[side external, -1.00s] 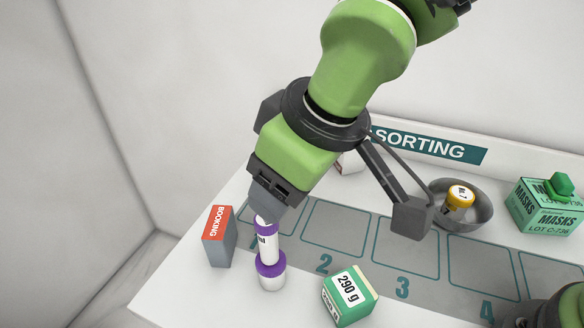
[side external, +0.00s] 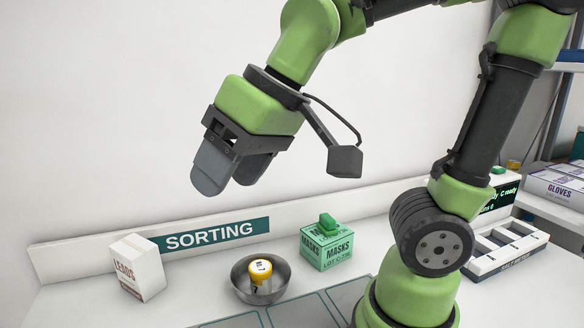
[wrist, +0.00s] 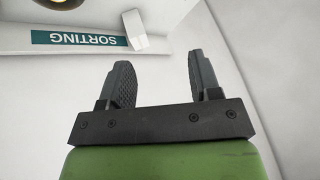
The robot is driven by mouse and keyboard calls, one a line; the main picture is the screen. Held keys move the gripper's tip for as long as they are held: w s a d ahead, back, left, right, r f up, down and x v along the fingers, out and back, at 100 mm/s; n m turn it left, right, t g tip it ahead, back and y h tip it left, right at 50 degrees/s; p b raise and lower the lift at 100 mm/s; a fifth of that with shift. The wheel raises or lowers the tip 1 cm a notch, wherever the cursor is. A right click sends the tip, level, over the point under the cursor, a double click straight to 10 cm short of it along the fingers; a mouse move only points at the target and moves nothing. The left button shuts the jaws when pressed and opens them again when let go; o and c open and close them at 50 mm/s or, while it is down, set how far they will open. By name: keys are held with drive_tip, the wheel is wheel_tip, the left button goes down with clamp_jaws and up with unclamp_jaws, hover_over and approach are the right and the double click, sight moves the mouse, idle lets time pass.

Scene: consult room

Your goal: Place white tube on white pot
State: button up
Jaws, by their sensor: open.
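My gripper (side external: 230,175) is raised in the air in front of the white wall, above the back of the table. In the wrist view my gripper (wrist: 160,78) shows two dark fingers well apart with nothing between them. The white tube and the white pot are outside both current views, so how they stand at this moment cannot be seen.
A metal bowl (side external: 245,294) holds a yellow-and-white pot (side external: 260,274). A green MASKS box (side external: 327,252) has a small green object (side external: 327,222) on top. A white rack (side external: 508,250) is at right.

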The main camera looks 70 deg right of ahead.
drive_tip(key=s+d+m+t, duration=0.1)
drive_tip(key=s+d+m, duration=0.2)
drive_tip(key=s, duration=0.3)
drive_tip(key=shift+s+d+f, duration=0.15)
drive_tip(key=shift+d+f, duration=0.05)
drive_tip(key=shift+d, duration=0.3)
idle(0.6)
